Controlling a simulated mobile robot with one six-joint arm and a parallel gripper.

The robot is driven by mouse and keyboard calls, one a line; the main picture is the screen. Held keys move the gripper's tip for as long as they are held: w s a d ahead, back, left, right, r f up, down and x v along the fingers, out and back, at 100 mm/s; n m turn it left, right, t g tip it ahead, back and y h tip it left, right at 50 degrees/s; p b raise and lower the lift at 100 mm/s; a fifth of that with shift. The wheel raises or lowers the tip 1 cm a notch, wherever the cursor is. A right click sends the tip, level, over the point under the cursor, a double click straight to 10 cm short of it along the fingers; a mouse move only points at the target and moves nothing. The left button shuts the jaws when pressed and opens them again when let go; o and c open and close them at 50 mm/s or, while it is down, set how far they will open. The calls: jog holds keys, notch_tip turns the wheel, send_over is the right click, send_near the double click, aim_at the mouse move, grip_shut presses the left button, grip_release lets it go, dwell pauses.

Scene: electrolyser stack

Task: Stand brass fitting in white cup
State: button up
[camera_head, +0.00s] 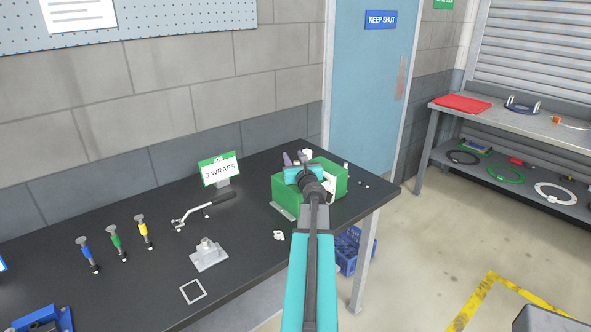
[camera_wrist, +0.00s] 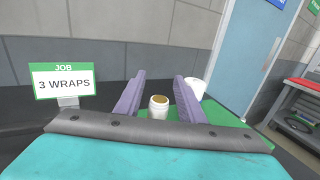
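My gripper (camera_wrist: 160,78) has two purple fingers, spread apart with nothing held between them. A small white cylinder with a brass-coloured top (camera_wrist: 158,106), which looks like the brass fitting with white around it, stands upright in the gap. Space shows between it and both fingers. The white cup (camera_wrist: 195,88) stands just beyond the right finger, which partly covers it. In the head view, my gripper (camera_head: 294,160) is over the far side of the green box, and the white cup (camera_head: 307,153) shows beside it. The fitting is hidden there.
The green box (camera_head: 290,192) sits at the right end of the black bench (camera_head: 120,275). Small pieces lie right of the box.

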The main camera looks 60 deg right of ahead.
dwell(0.3)
grip_shut()
jog(key=shift+r, duration=0.1)
